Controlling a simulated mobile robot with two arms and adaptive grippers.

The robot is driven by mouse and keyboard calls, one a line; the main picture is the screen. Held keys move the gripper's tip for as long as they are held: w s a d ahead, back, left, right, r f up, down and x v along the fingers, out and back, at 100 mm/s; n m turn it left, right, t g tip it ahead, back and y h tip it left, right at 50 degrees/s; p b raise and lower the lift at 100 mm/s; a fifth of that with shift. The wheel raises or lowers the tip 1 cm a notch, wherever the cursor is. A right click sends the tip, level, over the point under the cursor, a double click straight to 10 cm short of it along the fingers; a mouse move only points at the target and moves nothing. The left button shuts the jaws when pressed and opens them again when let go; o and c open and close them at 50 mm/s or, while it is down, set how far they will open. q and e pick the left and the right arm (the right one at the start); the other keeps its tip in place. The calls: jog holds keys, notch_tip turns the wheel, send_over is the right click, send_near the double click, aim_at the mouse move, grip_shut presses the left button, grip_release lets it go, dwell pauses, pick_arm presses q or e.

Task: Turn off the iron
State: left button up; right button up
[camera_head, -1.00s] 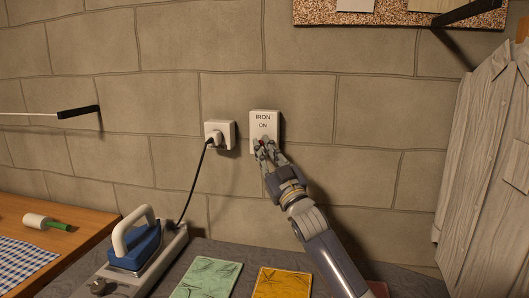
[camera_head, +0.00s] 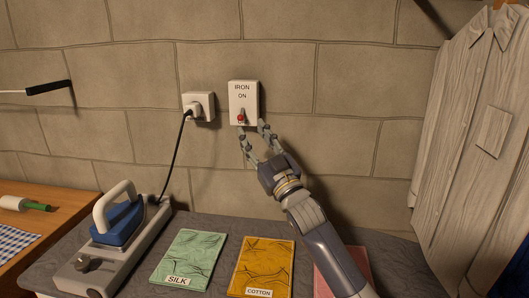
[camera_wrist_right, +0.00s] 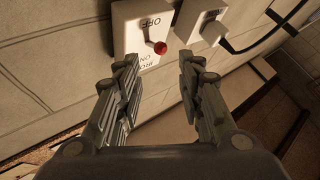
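The white switch box (camera_head: 243,92) on the stone wall reads IRON and ON at its top. Its lever has a red knob (camera_head: 240,118). In the wrist view the right gripper (camera_wrist_right: 158,62) has an empty gap below the knob. The blue iron (camera_head: 118,222) rests on its grey base (camera_head: 110,263). My left gripper is out of view.
A plug with a black cord sits in the wall socket (camera_head: 204,103) left of the switch. Green (camera_head: 187,258) and yellow (camera_head: 262,266) cloths lie on the dark ironing surface (camera_head: 215,226). A pale shirt (camera_head: 480,120) hangs at right. A wooden table (camera_head: 55,205) stands at left.

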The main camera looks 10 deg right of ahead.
jog(key=v, duration=0.6)
